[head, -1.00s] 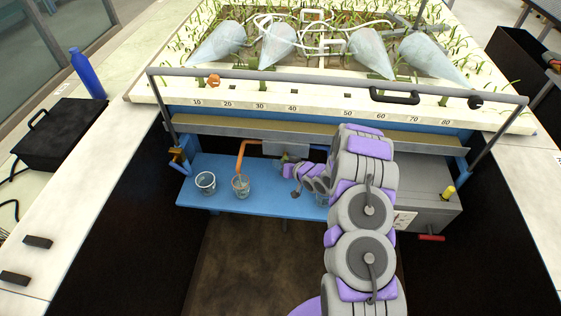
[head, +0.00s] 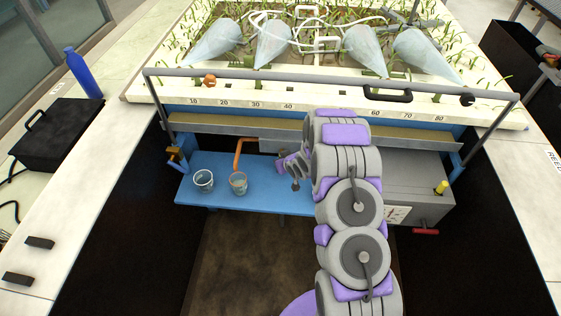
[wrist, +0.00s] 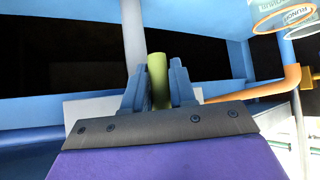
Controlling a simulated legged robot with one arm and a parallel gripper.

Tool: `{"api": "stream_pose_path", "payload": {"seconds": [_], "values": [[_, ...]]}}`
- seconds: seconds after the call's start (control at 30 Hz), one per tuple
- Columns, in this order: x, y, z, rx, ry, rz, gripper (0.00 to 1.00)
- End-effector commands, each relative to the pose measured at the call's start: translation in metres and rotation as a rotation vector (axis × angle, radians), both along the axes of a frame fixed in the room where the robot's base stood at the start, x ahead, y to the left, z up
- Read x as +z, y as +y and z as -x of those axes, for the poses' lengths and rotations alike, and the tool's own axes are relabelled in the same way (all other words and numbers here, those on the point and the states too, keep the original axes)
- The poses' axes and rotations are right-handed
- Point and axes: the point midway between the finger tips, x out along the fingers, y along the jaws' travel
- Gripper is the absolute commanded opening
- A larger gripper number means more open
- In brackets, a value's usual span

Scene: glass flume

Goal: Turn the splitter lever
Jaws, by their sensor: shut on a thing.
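In the wrist view, my gripper (wrist: 160,90) has its two blue fingers closed on either side of an upright yellow-green cylindrical grip, which I take to be the splitter lever (wrist: 157,66). The fingers hold it near its visible lower part.
Two clear cups (head: 204,181) (head: 238,183) stand on the blue shelf (head: 260,201). To the right, a grey box (head: 408,180) carries a yellow knob (head: 441,187) and a red handle (head: 426,232). A grey rail (head: 300,76) crosses above the shelf.

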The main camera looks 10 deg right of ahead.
Motion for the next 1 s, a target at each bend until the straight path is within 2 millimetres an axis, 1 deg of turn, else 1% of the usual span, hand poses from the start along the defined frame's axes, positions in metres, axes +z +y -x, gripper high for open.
{"api": "stream_pose_path", "payload": {"seconds": [0.03,0.27,0.3,0.47,0.77,0.87,1.0], "values": [[0.002,0.0,-0.002,0.0,-0.006,0.0,0.0],[0.003,0.0,-0.002,0.0,-0.007,-0.001,0.0],[0.003,0.0,-0.002,0.0,-0.007,-0.001,0.28],[0.002,0.0,-0.002,-0.001,-0.005,-0.001,0.44],[0.002,0.0,0.0,0.0,-0.003,-0.001,0.45],[0.007,-0.002,0.005,-0.001,-0.001,-0.001,0.45],[0.022,-0.006,0.018,-0.001,-0.002,-0.001,0.45]]}}
